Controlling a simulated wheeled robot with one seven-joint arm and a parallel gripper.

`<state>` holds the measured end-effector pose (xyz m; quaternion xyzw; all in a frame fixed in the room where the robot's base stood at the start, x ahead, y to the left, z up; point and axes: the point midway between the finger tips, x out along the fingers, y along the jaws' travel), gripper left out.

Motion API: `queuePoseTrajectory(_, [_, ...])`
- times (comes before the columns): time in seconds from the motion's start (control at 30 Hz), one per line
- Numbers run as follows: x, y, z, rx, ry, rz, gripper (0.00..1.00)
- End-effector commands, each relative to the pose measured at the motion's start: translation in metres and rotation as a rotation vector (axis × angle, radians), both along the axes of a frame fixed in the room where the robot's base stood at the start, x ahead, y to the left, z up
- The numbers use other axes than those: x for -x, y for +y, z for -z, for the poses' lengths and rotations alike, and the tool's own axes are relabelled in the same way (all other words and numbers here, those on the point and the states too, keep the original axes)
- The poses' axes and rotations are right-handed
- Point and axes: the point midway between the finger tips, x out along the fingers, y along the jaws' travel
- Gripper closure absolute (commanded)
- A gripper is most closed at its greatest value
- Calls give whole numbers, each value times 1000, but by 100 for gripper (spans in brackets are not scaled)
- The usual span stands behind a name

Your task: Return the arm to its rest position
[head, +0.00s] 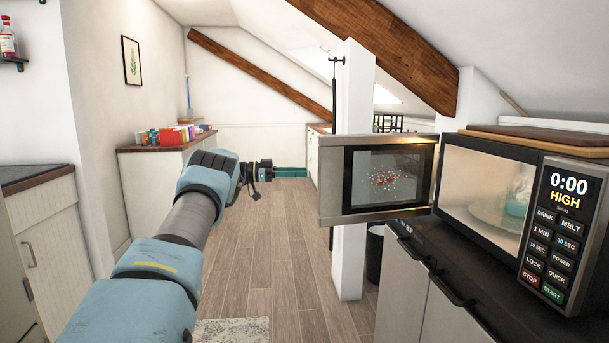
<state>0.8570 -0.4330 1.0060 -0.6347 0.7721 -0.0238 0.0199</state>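My arm (185,240), light blue and grey, reaches from the lower left toward the middle of the head view. My gripper (292,173) is at its end, with a black body and a teal end part pointing right. It is left of the open microwave door (335,180), with a small gap between them in the picture. I cannot tell from this angle whether its fingers are open or shut. No held object can be made out.
The microwave (490,195) stands open on the dark counter (465,260) at right; something pale and teal (510,205) is inside. A white post (352,255) stands behind the door. A low cabinet (35,225) is at left. The wooden floor (285,270) is clear in the middle.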

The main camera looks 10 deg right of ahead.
Motion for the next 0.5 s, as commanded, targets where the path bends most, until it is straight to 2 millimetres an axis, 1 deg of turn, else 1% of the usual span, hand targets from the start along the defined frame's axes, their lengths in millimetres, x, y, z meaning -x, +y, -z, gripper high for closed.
queuePoseTrajectory(0.2, [0,0,-1,0,-1,-1,66])
queuePoseTrajectory(0.27, [-3,1,-5,7,-5,-17,66])
queuePoseTrajectory(0.37, [-18,5,-24,43,-21,-112,66])
queuePoseTrajectory(0.47, [-49,19,-59,98,-47,-314,66])
queuePoseTrajectory(0.5, [-63,29,-75,120,-53,-418,66])
